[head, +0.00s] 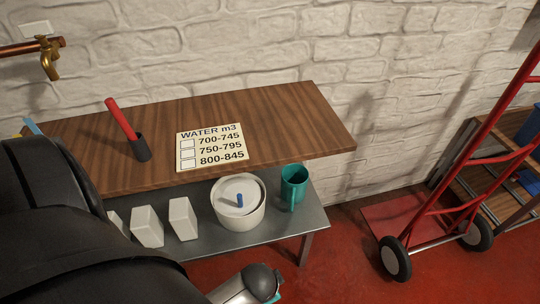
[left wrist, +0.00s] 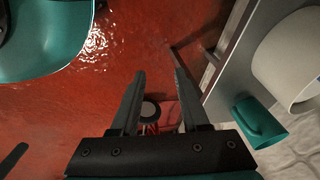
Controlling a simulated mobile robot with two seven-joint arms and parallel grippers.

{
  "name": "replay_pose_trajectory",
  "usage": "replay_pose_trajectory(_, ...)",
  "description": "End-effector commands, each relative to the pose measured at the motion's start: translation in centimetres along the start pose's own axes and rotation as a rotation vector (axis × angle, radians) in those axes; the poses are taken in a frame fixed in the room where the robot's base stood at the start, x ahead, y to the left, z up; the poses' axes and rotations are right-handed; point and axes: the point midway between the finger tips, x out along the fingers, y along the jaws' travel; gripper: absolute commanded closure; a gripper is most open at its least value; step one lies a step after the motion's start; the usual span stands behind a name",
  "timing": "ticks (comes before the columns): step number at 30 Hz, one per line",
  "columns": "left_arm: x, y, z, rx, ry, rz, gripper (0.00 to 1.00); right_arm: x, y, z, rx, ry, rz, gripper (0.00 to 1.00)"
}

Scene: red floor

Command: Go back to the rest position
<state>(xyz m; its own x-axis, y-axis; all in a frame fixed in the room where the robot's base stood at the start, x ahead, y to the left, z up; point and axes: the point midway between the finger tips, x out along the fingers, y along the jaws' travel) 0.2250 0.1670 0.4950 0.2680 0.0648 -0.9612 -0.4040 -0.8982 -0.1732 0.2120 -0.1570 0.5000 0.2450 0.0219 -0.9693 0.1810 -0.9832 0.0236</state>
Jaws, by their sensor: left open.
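My left gripper (left wrist: 160,74) shows in the left wrist view with its two dark fingers apart and nothing between them. It hangs over the red floor, apart from the bench. In the head view, part of my own body covers the left side and a link shows at the bottom edge; the left fingers cannot be made out there. My right gripper is in neither view. In the left wrist view the mug (left wrist: 260,122) and pot (left wrist: 290,62) are right of the fingers.
The wooden upper shelf (head: 290,120) carries a water sign (head: 212,147) and a red-handled tool in a dark holder (head: 141,148). White blocks (head: 147,227) stand on the grey shelf (head: 290,222). A red hand truck (head: 440,215) stands right. Red floor (head: 345,270) is clear between.

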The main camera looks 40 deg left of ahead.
Motion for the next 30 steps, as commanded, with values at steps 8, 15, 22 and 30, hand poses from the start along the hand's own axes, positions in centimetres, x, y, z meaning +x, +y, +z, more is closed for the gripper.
replay_pose_trajectory(8, -0.9, 1.4, 0.7, -0.273, 0.003, 0.092, 0.55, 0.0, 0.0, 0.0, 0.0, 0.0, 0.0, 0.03)
replay_pose_trajectory(15, -0.9, 1.4, 0.7, -0.271, 0.003, 0.091, 0.55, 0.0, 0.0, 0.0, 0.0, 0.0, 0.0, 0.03)
replay_pose_trajectory(22, -0.9, 1.3, 0.6, -0.269, 0.004, 0.091, 0.55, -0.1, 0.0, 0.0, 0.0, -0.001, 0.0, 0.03)
replay_pose_trajectory(30, -1.9, 1.6, 1.7, -0.264, -0.02, 0.096, 0.55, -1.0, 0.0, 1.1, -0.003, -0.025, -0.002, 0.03)
